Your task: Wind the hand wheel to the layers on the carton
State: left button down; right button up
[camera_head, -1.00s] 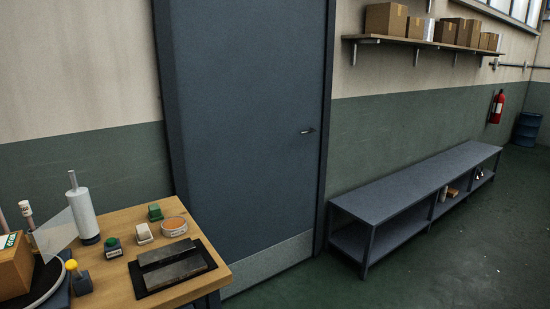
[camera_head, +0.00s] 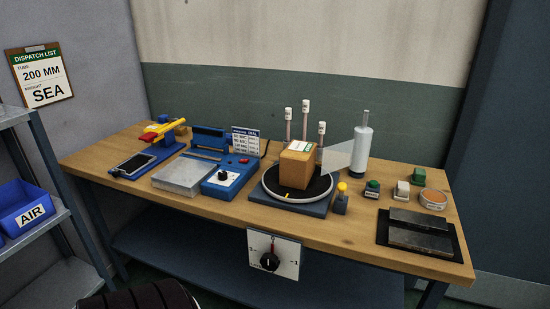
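The carton (camera_head: 298,166) is a brown box with a white and green label on top, too small to read. It sits on a round black turntable (camera_head: 268,187) on the bench. Below the bench's front edge hangs a white plate (camera_head: 288,259) with a black knob (camera_head: 269,262) and a red pointer mark pointing up. The marks "3" at left and "1" at right show on the plate. I cannot tell whether this knob is the hand wheel. A white film roll (camera_head: 361,150) stands upright behind the turntable with clear film reaching toward the carton.
The wooden bench (camera_head: 220,220) also holds a blue sealer (camera_head: 224,180), a yellow-handled tool (camera_head: 163,130), a yellow-topped post (camera_head: 341,198), stamps and dark metal blocks (camera_head: 420,229). A shelf with a blue AIR bin (camera_head: 28,207) is at left. A dispatch list (camera_head: 40,76) reads 200 MM, SEA.

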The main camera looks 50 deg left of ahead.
aim_at(270, 262)
jog(key=u, duration=1.75)
